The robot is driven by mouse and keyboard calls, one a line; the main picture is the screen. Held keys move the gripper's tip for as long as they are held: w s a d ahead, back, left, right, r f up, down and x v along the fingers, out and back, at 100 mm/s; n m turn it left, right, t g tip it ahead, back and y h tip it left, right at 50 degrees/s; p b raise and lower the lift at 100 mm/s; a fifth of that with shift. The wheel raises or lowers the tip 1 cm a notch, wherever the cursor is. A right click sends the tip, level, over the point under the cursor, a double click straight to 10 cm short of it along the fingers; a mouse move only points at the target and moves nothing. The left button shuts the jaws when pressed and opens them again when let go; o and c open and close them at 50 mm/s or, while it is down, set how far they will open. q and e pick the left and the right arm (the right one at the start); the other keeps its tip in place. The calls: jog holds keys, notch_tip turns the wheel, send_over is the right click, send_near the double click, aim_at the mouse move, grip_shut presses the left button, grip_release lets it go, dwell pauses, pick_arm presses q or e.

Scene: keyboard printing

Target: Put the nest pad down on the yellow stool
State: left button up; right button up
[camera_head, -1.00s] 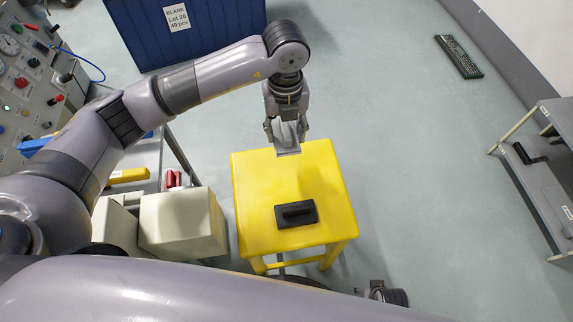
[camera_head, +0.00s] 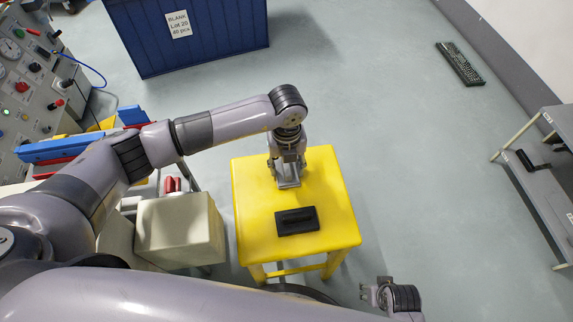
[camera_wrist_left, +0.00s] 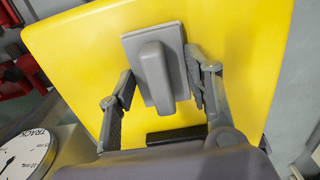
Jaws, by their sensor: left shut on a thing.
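The nest pad, a grey plate with a raised grey block, is in my left gripper (camera_head: 288,172). It shows at the fingertips in the head view (camera_head: 289,183) and between the fingers in the left wrist view (camera_wrist_left: 132,42). My left gripper (camera_wrist_left: 160,75) is shut on it, over the back part of the yellow stool (camera_head: 335,200). The pad is at or just above the seat; I cannot tell whether it touches. My right gripper (camera_head: 377,292) is low at the right, beyond the stool's front; its jaws are unclear.
A black pad with a handle (camera_head: 297,220) lies on the front half of the stool. A beige box (camera_head: 180,230) stands close to the stool's left. A blue container (camera_head: 190,35) is behind, a grey shelf (camera_head: 545,190) at right. Floor right of the stool is clear.

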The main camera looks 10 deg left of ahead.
jog(key=shift+r, duration=0.1)
pick_arm(q)
jog(key=shift+f, duration=0.15)
jog(key=o, duration=1)
pick_arm(e)
jog(key=shift+w+r, duration=0.15)
jog(key=shift+r, duration=0.05)
pick_arm(q)
notch_tip(320, 180, up, 12)
jog(key=p, duration=0.1)
jog(key=shift+r, duration=0.2)
pick_arm(e)
jog(key=s+f, duration=0.2)
jog(key=f, duration=0.1)
jog(key=s+f, duration=0.1)
jog(key=f, duration=0.1)
jog(key=shift+d, duration=0.2)
